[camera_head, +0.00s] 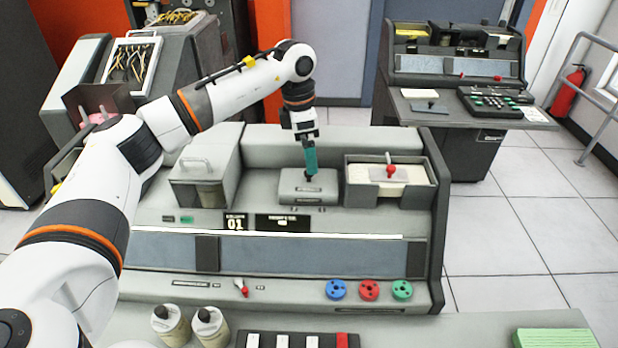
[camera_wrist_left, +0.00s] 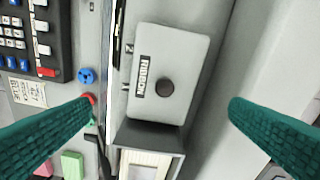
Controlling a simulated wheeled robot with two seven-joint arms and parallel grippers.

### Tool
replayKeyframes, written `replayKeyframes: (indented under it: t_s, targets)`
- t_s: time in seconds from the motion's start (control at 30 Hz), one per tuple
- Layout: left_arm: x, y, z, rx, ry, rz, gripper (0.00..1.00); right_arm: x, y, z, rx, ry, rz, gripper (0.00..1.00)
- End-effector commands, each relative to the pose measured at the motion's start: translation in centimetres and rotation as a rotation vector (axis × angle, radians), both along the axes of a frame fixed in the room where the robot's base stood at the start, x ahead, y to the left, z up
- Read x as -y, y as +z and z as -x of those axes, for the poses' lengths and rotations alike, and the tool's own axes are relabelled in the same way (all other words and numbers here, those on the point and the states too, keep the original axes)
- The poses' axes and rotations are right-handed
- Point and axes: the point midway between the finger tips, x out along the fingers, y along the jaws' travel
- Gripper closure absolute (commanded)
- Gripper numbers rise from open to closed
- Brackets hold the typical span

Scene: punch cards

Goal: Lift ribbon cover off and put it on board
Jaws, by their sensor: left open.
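The ribbon cover (camera_head: 297,198) is a grey, rounded block with a black knob and a dark label, seated in the middle of the grey machine. In the left wrist view the cover (camera_wrist_left: 170,50) lies beneath my gripper, with its label and round black knob (camera_wrist_left: 165,88) visible. My left gripper (camera_head: 310,176) points down over the knob. Its teal fingers stand wide apart in the wrist view (camera_wrist_left: 163,105), either side of the knob, holding nothing. I cannot tell how far the fingertips are above the cover. Which surface is the board is not clear. My right gripper is out of view.
A card tray with a red knob (camera_head: 389,170) is right of the cover, and a hooded box (camera_head: 199,180) is left. Blue, red and green discs (camera_head: 369,290) sit on the front ledge. Bottles (camera_head: 210,327) and a green stack (camera_head: 553,338) are nearer. The sloped panel looks clear.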

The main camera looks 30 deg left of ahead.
Motion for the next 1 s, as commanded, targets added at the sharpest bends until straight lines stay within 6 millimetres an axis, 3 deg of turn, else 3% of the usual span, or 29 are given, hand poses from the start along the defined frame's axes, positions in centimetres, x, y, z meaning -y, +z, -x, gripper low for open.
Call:
replayKeyframes:
  t_s: [0.1,0.33,0.6,0.9,1.0]
  targets:
    - [0.1,-1.6,-0.1,-0.003,0.001,-0.002,0.00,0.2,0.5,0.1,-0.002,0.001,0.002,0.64]
    - [0.2,-3.3,-0.2,-0.003,0.001,0.000,0.00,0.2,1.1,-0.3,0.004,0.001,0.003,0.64]
    - [0.2,-7.2,-0.5,-0.002,0.000,0.000,0.00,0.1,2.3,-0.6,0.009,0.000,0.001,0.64]
    - [0.3,-7.8,-0.5,0.001,0.000,-0.001,0.00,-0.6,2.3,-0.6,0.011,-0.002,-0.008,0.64]
    - [0.3,-7.8,-0.5,0.001,0.000,-0.001,0.15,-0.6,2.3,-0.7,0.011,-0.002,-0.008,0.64]
